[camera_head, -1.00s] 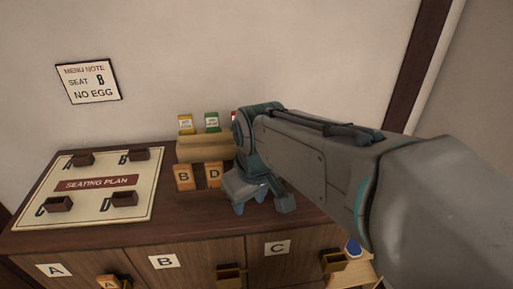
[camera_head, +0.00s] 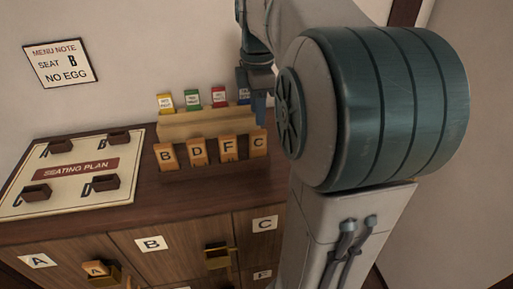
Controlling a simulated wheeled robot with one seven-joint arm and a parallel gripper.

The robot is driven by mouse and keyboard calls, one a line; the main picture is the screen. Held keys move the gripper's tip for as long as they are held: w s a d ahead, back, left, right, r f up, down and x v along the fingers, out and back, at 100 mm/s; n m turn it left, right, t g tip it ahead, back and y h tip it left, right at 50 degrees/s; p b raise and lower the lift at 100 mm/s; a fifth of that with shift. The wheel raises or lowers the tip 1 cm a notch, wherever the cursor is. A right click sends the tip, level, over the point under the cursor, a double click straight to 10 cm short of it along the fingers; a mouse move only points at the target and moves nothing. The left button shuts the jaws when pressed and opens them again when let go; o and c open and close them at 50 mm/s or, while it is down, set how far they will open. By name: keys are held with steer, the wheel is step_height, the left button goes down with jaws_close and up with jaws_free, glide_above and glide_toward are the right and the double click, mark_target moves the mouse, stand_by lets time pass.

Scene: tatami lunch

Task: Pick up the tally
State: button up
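Several orange wooden tags stand in a row in a rack (camera_head: 205,169) on the cabinet top: B (camera_head: 166,157), D (camera_head: 198,152), F (camera_head: 228,148) and C (camera_head: 258,143). Behind them, a wooden block holds small coloured pieces: yellow (camera_head: 165,102), green (camera_head: 192,99), red (camera_head: 219,97) and a dark blue one (camera_head: 242,95). Which piece is the tally is not marked. My gripper (camera_head: 253,103) is at the right end of the coloured row, beside or over the blue piece. My arm hides part of it, and I cannot tell whether its fingers hold anything.
A seating plan board (camera_head: 72,174) with several small dark holders lies at left. Drawers below bear letter labels; an orange A tag (camera_head: 95,268) sits at the A drawer's holder. A menu note (camera_head: 58,63) on the wall reads seat B, no egg. My arm blocks the right side.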

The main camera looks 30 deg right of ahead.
mark_target(258, 144)
step_height(258, 144, down, 11)
steer(key=shift+s+r, duration=0.1)
steer(key=shift+r, duration=0.05)
jaws_close()
stand_by(0.4)
